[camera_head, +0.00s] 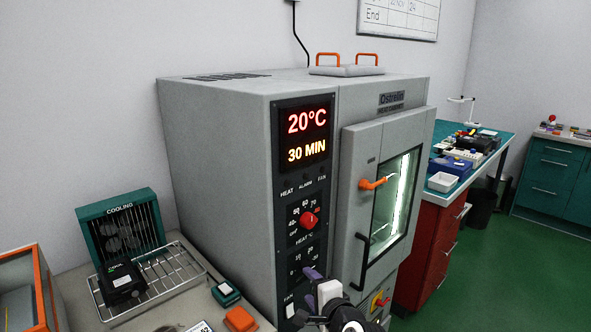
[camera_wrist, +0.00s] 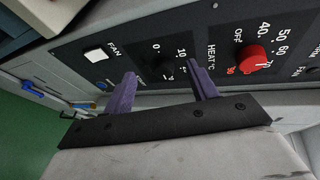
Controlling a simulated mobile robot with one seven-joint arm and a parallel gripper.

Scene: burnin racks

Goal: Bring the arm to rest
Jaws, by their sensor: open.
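My gripper (camera_wrist: 163,92) shows in the wrist view with its two purple fingers apart and nothing between them. It faces the dark control panel of the grey heat cabinet (camera_head: 220,135). In the head view my gripper (camera_head: 312,285) is at the bottom middle, in front of the lower part of that panel. Behind the fingers in the wrist view are the lower dial and its scale. The white fan switch (camera_wrist: 96,55) is left of the fingers and the red heat knob (camera_wrist: 254,57) is right of them. I cannot tell whether a finger touches the panel.
The cabinet door (camera_head: 385,190) looks shut, with an orange handle (camera_head: 378,183) and a lit window. The display (camera_head: 306,136) reads 20°C and 30 MIN. A cooling fan unit (camera_head: 122,235) and wire rack (camera_head: 165,275) holding a black device (camera_head: 122,284) stand left. Green floor (camera_head: 500,270) is open at right.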

